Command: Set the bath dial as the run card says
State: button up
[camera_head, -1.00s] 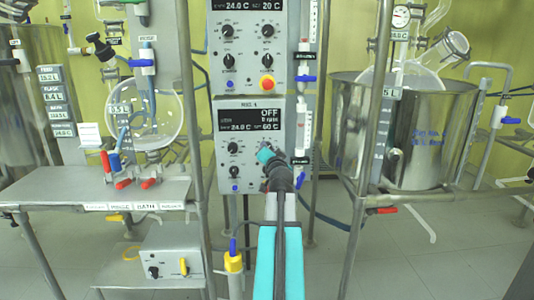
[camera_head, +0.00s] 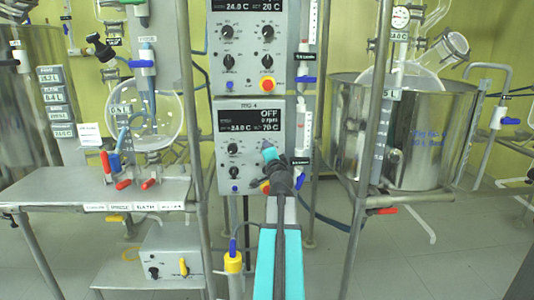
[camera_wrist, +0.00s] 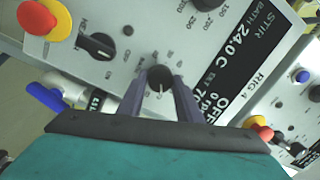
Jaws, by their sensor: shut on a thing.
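The bath dial (camera_wrist: 160,74) is a dark round knob with a pale mark, on the lower control box (camera_head: 228,185) labelled RIG 4. My gripper (camera_wrist: 158,88) is shut on it, one finger on each side. In the head view my gripper (camera_head: 269,154) reaches up to the box's right side and hides the dial there. The box's display (camera_head: 248,121) reads OFF, 0 rpm, 24.0 C and a set value of 70 C. A small white card (camera_head: 90,134) hangs at the left rack; its text is too small to read.
A red-and-yellow stop button (camera_wrist: 40,18) and a black selector knob (camera_wrist: 97,46) sit near the dial. An upper control box (camera_head: 247,45) is above. A rack post (camera_head: 375,130) and steel vessel (camera_head: 430,130) stand right. A glass flask (camera_head: 150,115) is left.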

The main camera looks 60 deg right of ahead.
jog(key=shift+s+d+f, duration=0.1)
jog(key=shift+s, duration=0.15)
jog(key=o, duration=1)
jog(key=shift+o, duration=0.2)
jog(key=shift+w, duration=0.1)
jog(key=shift+a, duration=0.2)
jog(key=b+v, duration=0.1)
jog(key=v, duration=0.7)
jog(key=b, duration=0.5)
jog(key=shift+s+a, duration=0.3)
jog(key=shift+a, duration=0.1)
